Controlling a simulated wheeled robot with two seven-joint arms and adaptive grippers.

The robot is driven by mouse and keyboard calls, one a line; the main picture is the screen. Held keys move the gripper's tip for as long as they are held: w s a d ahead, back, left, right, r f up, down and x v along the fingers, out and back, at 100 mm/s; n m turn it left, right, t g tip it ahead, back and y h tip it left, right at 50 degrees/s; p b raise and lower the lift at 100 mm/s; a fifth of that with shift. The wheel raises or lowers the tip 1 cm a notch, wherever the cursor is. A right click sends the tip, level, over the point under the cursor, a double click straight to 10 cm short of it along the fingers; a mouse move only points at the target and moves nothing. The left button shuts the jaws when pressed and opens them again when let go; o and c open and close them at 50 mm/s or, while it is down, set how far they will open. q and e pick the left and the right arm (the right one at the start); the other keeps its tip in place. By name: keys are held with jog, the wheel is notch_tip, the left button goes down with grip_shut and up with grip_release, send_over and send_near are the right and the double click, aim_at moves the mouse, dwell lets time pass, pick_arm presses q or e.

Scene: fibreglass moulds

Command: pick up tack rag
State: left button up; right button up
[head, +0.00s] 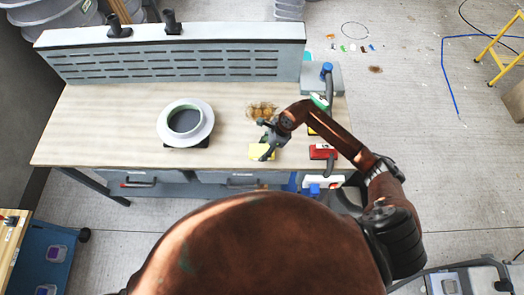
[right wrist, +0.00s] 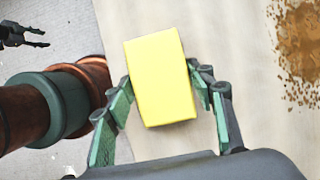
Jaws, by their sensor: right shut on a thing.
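The tack rag (head: 262,152) is a yellow, block-shaped pad near the front edge of the wooden bench top. My right gripper (head: 265,150) is at it and shut on it. In the right wrist view the tack rag (right wrist: 160,77) sits between the green-padded fingers, slightly tilted. I cannot tell whether it is clear of the bench top. My left gripper (right wrist: 25,36) shows only in the right wrist view, at the upper left, away from the rag, with its dark fingers apart and empty.
A white round mould (head: 204,120) stands left of centre on the bench (head: 105,120). A brown stain (head: 262,108) lies just behind the rag. A red item (head: 322,152) and a grey box (head: 322,80) are at the right end. A slotted panel (head: 180,62) closes the back.

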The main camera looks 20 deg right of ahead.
jog(key=shift+w+d+r+b, duration=0.1)
jog(key=shift+r+b, duration=0.2)
jog(key=shift+r, duration=0.35)
jog(key=s+r+b, duration=0.3)
jog(key=s+r, duration=0.8)
jog(key=s, duration=0.3)
jog(key=shift+a+r, duration=0.3)
jog(key=shift+r, duration=0.05)
jog(key=shift+s, duration=0.1)
jog(key=o, duration=0.4)
jog(key=c, duration=0.4)
